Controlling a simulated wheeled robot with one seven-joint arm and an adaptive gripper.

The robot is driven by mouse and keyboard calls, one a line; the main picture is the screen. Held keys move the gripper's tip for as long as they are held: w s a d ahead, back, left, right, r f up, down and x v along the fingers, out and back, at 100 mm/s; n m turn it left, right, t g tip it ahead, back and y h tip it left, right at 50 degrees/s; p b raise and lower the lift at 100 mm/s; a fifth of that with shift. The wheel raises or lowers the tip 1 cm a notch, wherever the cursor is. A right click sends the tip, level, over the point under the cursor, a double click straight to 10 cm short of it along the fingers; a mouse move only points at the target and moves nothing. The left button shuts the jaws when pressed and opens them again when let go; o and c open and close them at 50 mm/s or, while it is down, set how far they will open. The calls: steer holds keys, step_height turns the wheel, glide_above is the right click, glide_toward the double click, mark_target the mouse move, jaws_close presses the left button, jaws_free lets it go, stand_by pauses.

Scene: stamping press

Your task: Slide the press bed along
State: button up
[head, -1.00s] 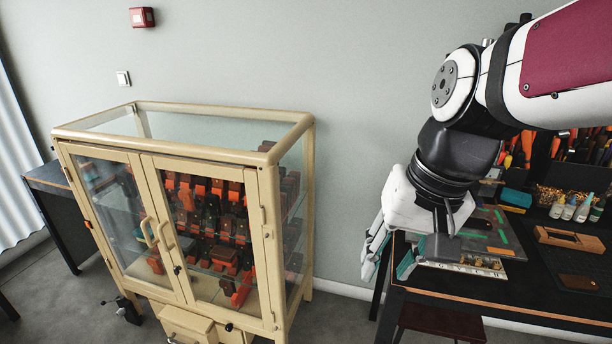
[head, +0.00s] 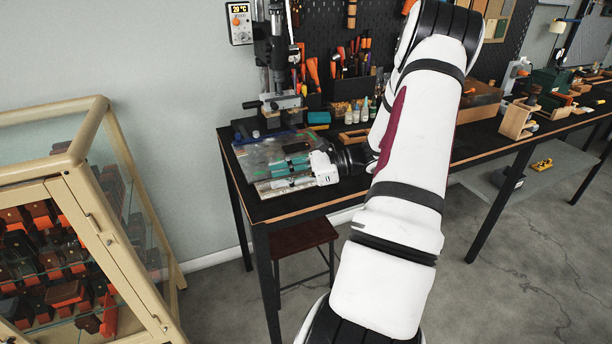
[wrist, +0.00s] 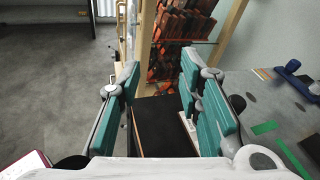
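The stamping press (head: 274,60) stands at the back left of the black workbench, dark with a grey column. Its metal bed (head: 282,102) is at the lower part of the press, above the bench top; its details are too small to tell. My gripper (head: 262,176) is low over the bench's left front end, in front of the press and apart from it, with its fingers pointing left. In the wrist view my gripper (wrist: 158,78) shows teal finger pads spread wide with nothing between them.
A grey-green mat (head: 262,152) lies under and behind my gripper. Small bottles (head: 357,112) and a tool board (head: 345,45) are right of the press. A glass cabinet (head: 98,190) stands at the left, with a floor gap before the bench. A dark stool (head: 300,237) is below.

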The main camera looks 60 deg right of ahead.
steer(key=s+d+f+m+t+h, duration=0.1)
steer(key=d, duration=0.1)
steer(key=s+d+f+m+t+h, duration=0.1)
steer(key=d+m+t, duration=0.1)
steer(key=d, duration=0.1)
steer(key=s+d+f+m+t+h, duration=0.1)
steer(key=d+f+m, duration=0.1)
steer(key=d, duration=0.1)
steer(key=shift+s+d+t, duration=0.15)
steer(key=shift+s+t, duration=0.1)
steer(key=shift+t, duration=0.05)
steer(key=shift+b+x, duration=1)
steer(key=shift+x, duration=2.85)
steer(key=shift+r, duration=0.1)
jaws_close()
steer(key=shift+c, duration=1.4)
jaws_free()
